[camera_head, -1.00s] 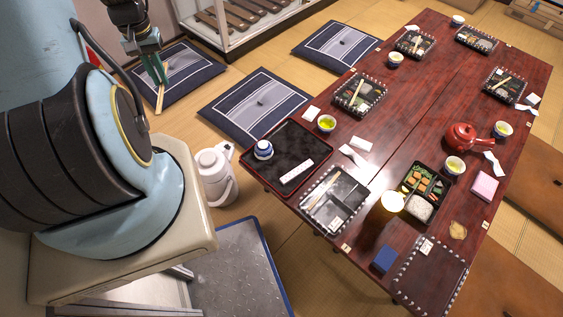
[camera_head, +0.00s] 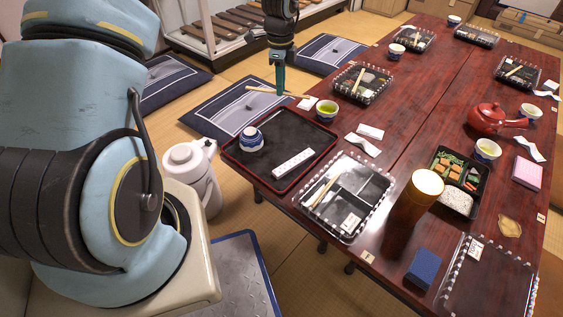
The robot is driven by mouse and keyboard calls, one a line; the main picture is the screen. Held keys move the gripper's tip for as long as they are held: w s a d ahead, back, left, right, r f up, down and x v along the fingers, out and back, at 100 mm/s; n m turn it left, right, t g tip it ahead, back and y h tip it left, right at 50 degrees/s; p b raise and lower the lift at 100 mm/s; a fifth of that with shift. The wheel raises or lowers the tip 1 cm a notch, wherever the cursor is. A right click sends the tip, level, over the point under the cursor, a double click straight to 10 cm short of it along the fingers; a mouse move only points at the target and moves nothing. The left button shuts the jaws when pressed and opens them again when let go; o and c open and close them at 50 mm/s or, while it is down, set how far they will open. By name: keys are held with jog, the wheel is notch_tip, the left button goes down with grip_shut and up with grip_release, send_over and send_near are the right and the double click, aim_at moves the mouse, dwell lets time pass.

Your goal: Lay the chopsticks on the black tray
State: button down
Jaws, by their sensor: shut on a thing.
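My gripper (camera_head: 280,88) is shut on the light wooden chopsticks (camera_head: 259,89). It points down, and the chopsticks lie crosswise in it, sticking out to both sides. They are in the air near the far edge of the black tray (camera_head: 304,136); the exact height is hard to tell. The tray has a red rim and sits on the near left corner of the dark red table. It bears a blue and white cup (camera_head: 250,138) at its left and a white oblong packet (camera_head: 293,162) near its front right.
A green tea cup (camera_head: 326,110) and a lidded bento (camera_head: 361,83) stand just beyond the tray. Another clear-lidded box (camera_head: 345,197) with chopsticks is in front of it. A brown cylinder (camera_head: 416,198) stands to the right. The tray's middle is bare.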

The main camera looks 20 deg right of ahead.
aim_at(302, 132)
jog(key=s+d+f+m+b, duration=0.2)
jog(key=d+f+m+b, duration=0.3)
jog(key=d+f, duration=0.15)
jog(key=f+b, duration=0.1)
jog(key=f, duration=0.5)
jog(key=f+b, duration=0.1)
jog(key=f, duration=0.2)
jog(key=shift+s+d+b, duration=0.25)
jog(key=shift+b, duration=0.1)
jog(key=shift+f, duration=0.15)
jog(key=c, duration=0.9)
grip_release()
notch_tip(302, 132, up, 12)
jog(key=p, duration=0.4)
jog(key=shift+r, duration=0.2)
